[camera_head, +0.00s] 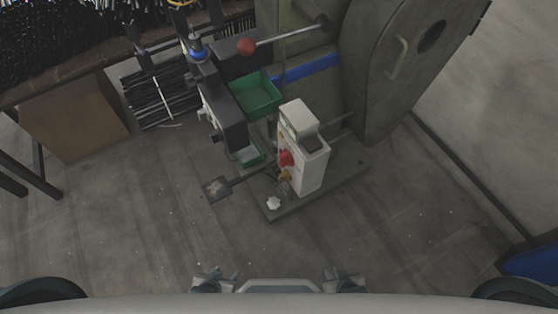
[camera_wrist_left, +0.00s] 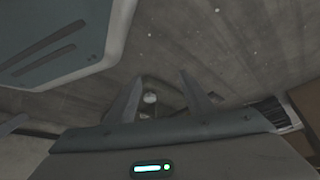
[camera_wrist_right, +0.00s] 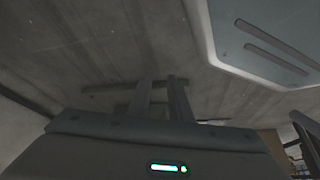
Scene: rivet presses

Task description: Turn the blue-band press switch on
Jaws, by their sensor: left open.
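The press (camera_head: 395,70) is a grey-green machine with a blue band (camera_head: 307,68) across its body, at the upper right of the head view. A pale control box (camera_head: 312,165) stands on its base plate, with a red switch knob (camera_head: 286,158) and a yellow-orange part (camera_head: 285,175) below it on the left-hand face. The switch's setting cannot be told. My left gripper (camera_head: 215,276) is open and empty, low in the picture and well apart from the box. My right gripper (camera_head: 343,278) is also low and empty, with a narrower gap between its fingers (camera_wrist_right: 161,95).
A pedal (camera_head: 216,187) and white knob (camera_head: 273,203) lie low in front. A cardboard box (camera_head: 75,125) is at left. The near floor is clear.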

